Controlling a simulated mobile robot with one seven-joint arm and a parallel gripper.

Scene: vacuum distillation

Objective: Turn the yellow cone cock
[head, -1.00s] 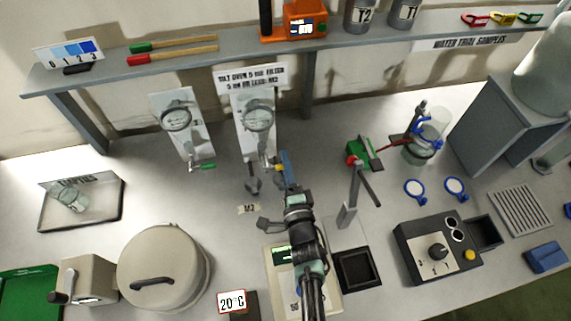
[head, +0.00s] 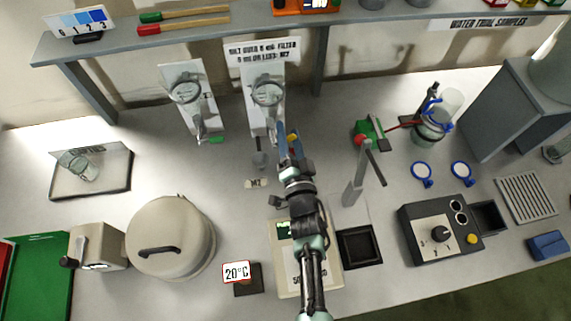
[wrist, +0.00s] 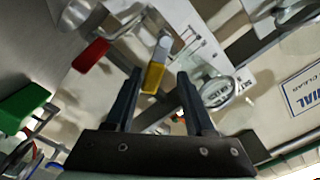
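The yellow cock handle (wrist: 153,77) shows in the wrist view between the tips of my two dark fingers. A pale, metallic-looking stem runs up from it. My gripper (wrist: 158,88) is open, with a gap on both sides of the handle and no visible contact. In the head view, a small patch of yellow (head: 293,138) shows at the end of my gripper (head: 288,150), below the right-hand white board (head: 264,122). My fingers and wrist partly hide the cock there.
A left-hand board (head: 193,98) carries a round glass vessel and a green handle (head: 216,140). A green clamp with a red knob (head: 360,140) stands to the right. A balance (head: 283,228) lies under my arm. The wrist view shows a red handle (wrist: 90,55) left of my fingers.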

